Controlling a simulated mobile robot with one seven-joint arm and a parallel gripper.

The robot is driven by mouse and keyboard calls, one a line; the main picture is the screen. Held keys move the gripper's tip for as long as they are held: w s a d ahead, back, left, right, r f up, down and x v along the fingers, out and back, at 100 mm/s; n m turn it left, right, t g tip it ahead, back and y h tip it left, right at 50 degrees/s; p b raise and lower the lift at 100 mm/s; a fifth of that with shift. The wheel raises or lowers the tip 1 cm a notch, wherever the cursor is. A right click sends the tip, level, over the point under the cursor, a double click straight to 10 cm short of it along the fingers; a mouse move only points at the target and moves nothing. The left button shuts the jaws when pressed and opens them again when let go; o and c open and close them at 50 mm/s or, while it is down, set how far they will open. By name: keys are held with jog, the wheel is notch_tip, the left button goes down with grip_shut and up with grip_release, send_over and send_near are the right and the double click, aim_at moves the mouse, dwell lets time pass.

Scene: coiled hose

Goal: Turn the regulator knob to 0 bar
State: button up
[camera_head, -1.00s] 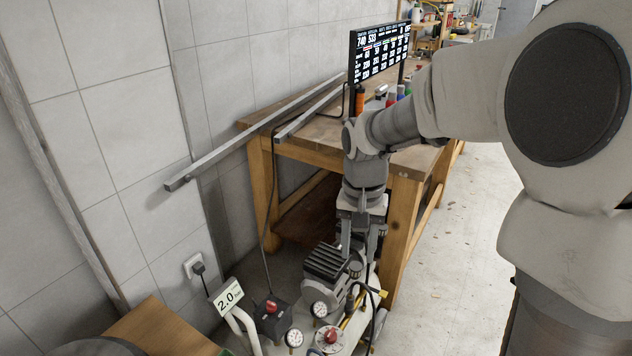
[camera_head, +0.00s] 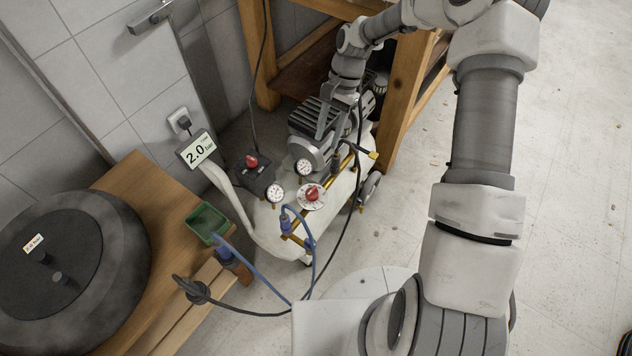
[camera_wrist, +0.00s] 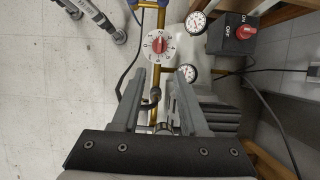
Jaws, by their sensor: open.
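The regulator knob (camera_head: 312,194) is a red grip on a round white dial, on the brass pipework of the white compressor tank (camera_head: 262,228). In the wrist view the knob (camera_wrist: 158,45) lies beyond my fingertips, centred between them. My gripper (camera_head: 329,133) is open and empty, pointing down above the compressor, behind the knob and apart from it. Its two fingers show spread in the wrist view (camera_wrist: 161,80). The display (camera_head: 196,149) reads 2.0. The knob's exact setting is too small to read.
Two gauges (camera_head: 303,167) (camera_head: 275,193) and a dark box with a red switch (camera_head: 252,162) stand close to the knob. The ribbed motor (camera_head: 308,122) is beside my gripper. A blue hose (camera_head: 312,262) and dark cable run in front.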

aim_at(313, 189)
jog(key=b+x, duration=0.3)
jog(key=x, duration=1.3)
jog(key=shift+f, duration=0.1)
grip_shut()
